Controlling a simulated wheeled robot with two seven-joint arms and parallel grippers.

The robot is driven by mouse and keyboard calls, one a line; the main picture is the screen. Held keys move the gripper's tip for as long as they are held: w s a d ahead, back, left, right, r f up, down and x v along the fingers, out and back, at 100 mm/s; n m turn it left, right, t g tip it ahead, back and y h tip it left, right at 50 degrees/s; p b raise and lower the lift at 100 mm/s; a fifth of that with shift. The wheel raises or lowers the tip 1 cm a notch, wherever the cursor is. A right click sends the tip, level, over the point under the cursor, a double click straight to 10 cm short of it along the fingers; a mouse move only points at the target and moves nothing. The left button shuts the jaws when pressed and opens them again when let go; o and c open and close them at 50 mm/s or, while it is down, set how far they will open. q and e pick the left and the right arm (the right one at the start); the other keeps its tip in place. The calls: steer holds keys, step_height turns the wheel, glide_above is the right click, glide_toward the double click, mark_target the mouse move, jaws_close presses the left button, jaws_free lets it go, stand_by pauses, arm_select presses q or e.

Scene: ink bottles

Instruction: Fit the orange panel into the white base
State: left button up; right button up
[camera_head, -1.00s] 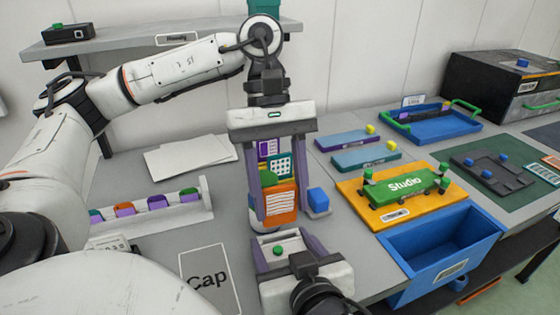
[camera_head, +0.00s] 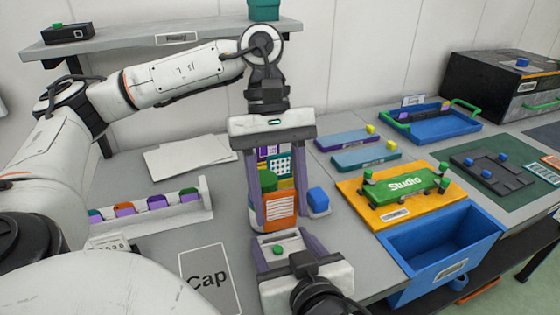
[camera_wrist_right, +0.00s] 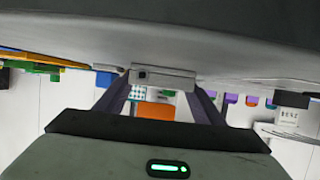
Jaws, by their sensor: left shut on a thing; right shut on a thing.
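The orange panel (camera_head: 281,210) is upright between the fingers of my left gripper (camera_head: 274,220), in front of standing purple (camera_head: 268,152) and teal (camera_head: 281,166) panels. A green knob (camera_head: 268,182) is at its upper left. In the right wrist view the orange panel (camera_wrist_right: 155,110) shows between my right gripper's fingers. My right gripper (camera_head: 288,240) is low in front, just below the orange panel, shut on what seems to be the white base (camera_head: 251,205). Only a thin strip of the base shows beside the left finger; the fingers hide how the panel meets it.
A blue block (camera_head: 318,200) is close on the right. A white rack (camera_head: 155,213) with several colored pieces is on the left. An orange board (camera_head: 352,190) with a green Studio piece and a blue bin (camera_head: 440,240) are on the right. A "Cap" card (camera_head: 208,280) lies in front.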

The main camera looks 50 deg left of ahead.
arm_select(q)
steer(key=shift+f, duration=2.1)
stand_by(1.8)
steer(key=o, duration=1.5)
steer(key=shift+r, duration=4.05)
arm_select(e)
steer(key=o, duration=1.2)
